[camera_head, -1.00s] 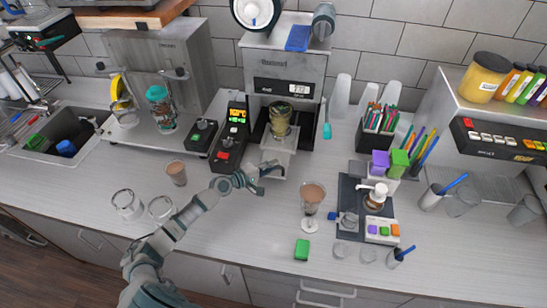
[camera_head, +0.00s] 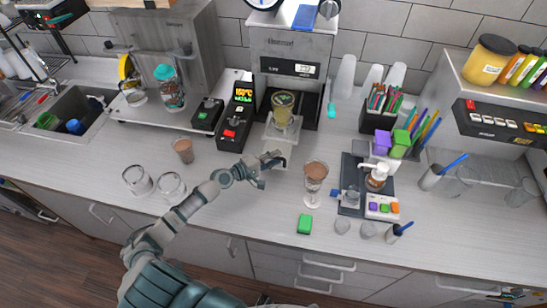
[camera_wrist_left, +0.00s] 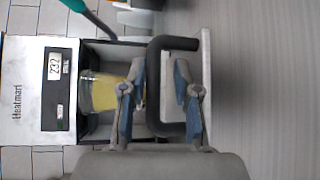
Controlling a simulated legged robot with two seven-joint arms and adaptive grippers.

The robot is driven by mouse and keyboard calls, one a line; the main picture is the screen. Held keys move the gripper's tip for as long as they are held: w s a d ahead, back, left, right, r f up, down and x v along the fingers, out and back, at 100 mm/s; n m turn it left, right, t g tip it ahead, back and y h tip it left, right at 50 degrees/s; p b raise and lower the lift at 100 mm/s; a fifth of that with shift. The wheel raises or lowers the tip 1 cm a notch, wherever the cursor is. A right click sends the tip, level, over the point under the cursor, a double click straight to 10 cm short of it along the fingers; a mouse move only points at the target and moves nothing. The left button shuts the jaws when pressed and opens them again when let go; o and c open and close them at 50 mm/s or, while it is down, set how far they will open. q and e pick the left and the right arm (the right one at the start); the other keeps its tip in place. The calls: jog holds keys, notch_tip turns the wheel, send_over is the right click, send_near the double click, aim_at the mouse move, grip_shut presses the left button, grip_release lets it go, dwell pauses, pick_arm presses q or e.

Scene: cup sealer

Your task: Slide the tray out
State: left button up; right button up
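The sealer (camera_head: 291,48) is a grey machine with a lit display; its front also shows in the left wrist view (camera_wrist_left: 25,95). A light tray (camera_head: 278,133) sticks out of its lower opening toward the counter's front. A cup with a yellowish filling (camera_head: 283,108) stands upright at the tray, inside the opening; it also shows in the left wrist view (camera_wrist_left: 100,92). My left gripper (camera_head: 268,172) is at the tray's front end. In the left wrist view its fingers (camera_wrist_left: 156,100) are apart, one on each side of a black handle (camera_wrist_left: 156,65). Contact cannot be told. My right gripper is out of view.
A dark control box (camera_head: 235,112) stands left of the sealer. A filled goblet (camera_head: 314,172) and a green block (camera_head: 304,224) are right of my gripper. A brown cup (camera_head: 183,150) and two empty glasses (camera_head: 171,185) stand left.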

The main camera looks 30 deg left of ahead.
pick_arm(q)
jog(key=shift+w+r, duration=0.1)
jog(key=shift+w, duration=0.05)
jog(key=v, duration=1.2)
jog(key=shift+a, duration=0.1)
jog(key=shift+f, duration=0.2)
